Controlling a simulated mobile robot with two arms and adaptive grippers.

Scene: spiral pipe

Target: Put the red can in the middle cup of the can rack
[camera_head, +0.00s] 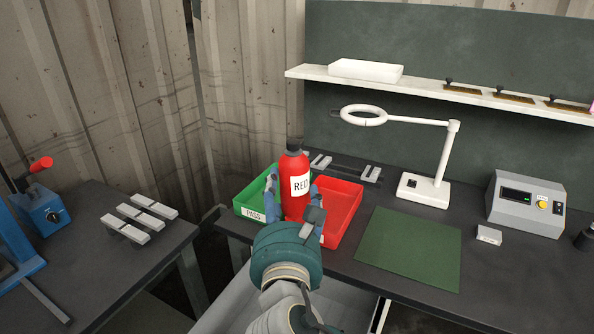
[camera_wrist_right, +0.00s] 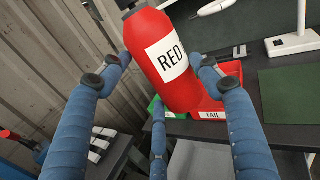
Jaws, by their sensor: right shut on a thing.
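The red can (camera_head: 293,195) has a black cap and a white label reading RED. My right gripper (camera_head: 292,187) is shut around its sides and holds it nearly upright in the head view, in front of the green and red trays. In the right wrist view the can (camera_wrist_right: 160,28) appears tilted between the blue fingers (camera_wrist_right: 163,68). The gripper and can hide parts of both trays. I cannot make out a can rack with cups in either view. My left gripper is not in view.
A green PASS tray (camera_head: 243,211) and a red FAIL tray (camera_head: 345,213) sit on the dark bench. A green mat (camera_head: 410,248), a white lamp (camera_head: 425,188) and a grey control box (camera_head: 526,204) stand to the right. The left table holds grey blocks (camera_head: 139,216) and a blue tool (camera_head: 42,207).

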